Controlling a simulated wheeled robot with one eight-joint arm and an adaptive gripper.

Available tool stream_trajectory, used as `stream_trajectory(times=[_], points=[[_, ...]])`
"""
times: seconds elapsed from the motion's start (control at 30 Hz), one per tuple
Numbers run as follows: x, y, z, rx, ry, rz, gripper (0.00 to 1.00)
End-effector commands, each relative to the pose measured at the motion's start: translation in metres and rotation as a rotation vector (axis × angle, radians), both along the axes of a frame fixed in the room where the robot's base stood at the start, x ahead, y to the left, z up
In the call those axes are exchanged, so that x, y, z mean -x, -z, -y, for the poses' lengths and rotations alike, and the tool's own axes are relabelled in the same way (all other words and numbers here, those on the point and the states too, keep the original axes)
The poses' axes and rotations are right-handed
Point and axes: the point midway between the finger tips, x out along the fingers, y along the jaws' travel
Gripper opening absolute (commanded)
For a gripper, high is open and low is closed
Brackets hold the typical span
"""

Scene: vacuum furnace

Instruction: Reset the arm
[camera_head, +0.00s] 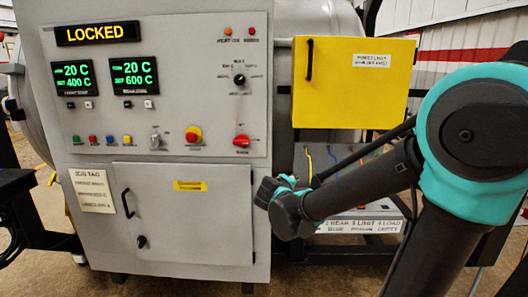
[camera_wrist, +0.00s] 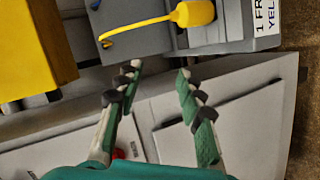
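My gripper (camera_wrist: 155,80) shows in the wrist view with its two green and grey fingers spread apart and nothing between them. Beyond the fingertips are a yellow plug-like piece (camera_wrist: 195,14) with a yellow cable and a grey box. In the head view my teal and dark arm reaches in from the right, bent, with its far end in front of the furnace's right side. The fingers cannot be made out clearly there. The grey control cabinet (camera_head: 150,140) stands to the left of my arm, its display reading LOCKED.
A yellow box door (camera_head: 350,95) with a black handle is at the upper right, behind my arm. Below it is a rack with coloured cables and a label strip (camera_head: 355,227). The cabinet's lower door (camera_head: 185,225) is shut. Open floor shows at the lower left.

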Motion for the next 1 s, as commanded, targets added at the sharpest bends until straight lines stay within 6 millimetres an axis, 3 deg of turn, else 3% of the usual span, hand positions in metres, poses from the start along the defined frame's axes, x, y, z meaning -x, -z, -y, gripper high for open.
stream_trajectory(times=[0.03,0.1,0.2,0.3,0.43,0.6,0.73,1.0], points=[[0.015,0.019,0.031,-0.067,0.069,-0.051,0.38],[0.039,0.047,0.063,-0.171,0.158,-0.125,0.38],[0.082,0.089,0.099,-0.339,0.287,-0.230,0.38],[0.128,0.126,0.118,-0.517,0.406,-0.329,0.38],[0.180,0.163,0.122,-0.733,0.523,-0.428,0.38],[0.220,0.186,0.111,-0.926,0.602,-0.505,0.38],[0.231,0.191,0.105,-0.986,0.621,-0.527,0.38],[0.232,0.192,0.104,-0.995,0.622,-0.531,0.38]])
